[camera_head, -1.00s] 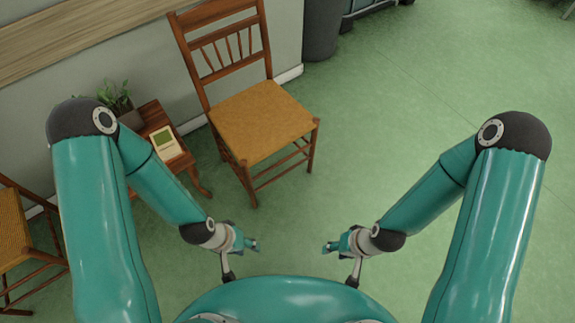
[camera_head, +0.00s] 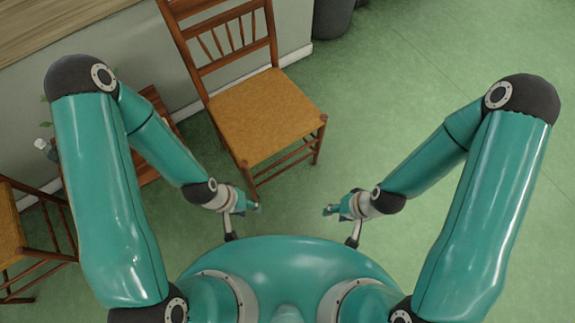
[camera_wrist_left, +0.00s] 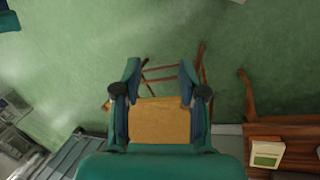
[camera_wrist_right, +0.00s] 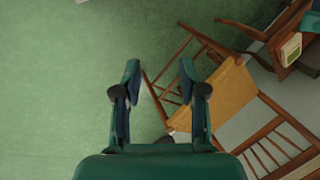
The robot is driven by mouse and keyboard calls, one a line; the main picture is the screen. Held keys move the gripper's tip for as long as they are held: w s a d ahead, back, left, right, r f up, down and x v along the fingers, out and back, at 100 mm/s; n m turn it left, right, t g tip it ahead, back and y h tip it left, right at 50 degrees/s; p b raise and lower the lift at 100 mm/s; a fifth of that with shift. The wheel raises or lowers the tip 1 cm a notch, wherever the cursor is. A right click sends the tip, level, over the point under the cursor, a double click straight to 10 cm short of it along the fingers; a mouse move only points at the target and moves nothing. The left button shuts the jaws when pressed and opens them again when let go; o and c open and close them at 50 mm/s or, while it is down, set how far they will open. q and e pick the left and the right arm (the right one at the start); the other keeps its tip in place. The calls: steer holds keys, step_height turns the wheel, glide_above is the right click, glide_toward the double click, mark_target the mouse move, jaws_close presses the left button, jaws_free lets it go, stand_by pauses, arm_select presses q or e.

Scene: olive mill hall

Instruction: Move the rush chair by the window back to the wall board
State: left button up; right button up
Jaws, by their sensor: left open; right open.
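A wooden chair with a woven rush seat (camera_head: 262,112) stands upright in front of the wall, its slatted back towards the wall board (camera_head: 55,28). The chair's seat also shows in the left wrist view (camera_wrist_left: 160,122) and the right wrist view (camera_wrist_right: 226,97). My left gripper (camera_head: 256,208) is open and empty, in front of the chair's near side and apart from it in the head view. My right gripper (camera_head: 328,211) is open and empty, to the right of the left one. No window shows in these frames.
A second rush chair (camera_head: 12,226) stands at the left edge. A dark bin (camera_head: 332,18) stands beyond the chair. The green floor on the right is clear.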

mark_target(286, 169)
arm_select(q)
steer(key=shift+a, duration=0.1)
arm_select(e)
steer(key=shift+a, duration=0.1)
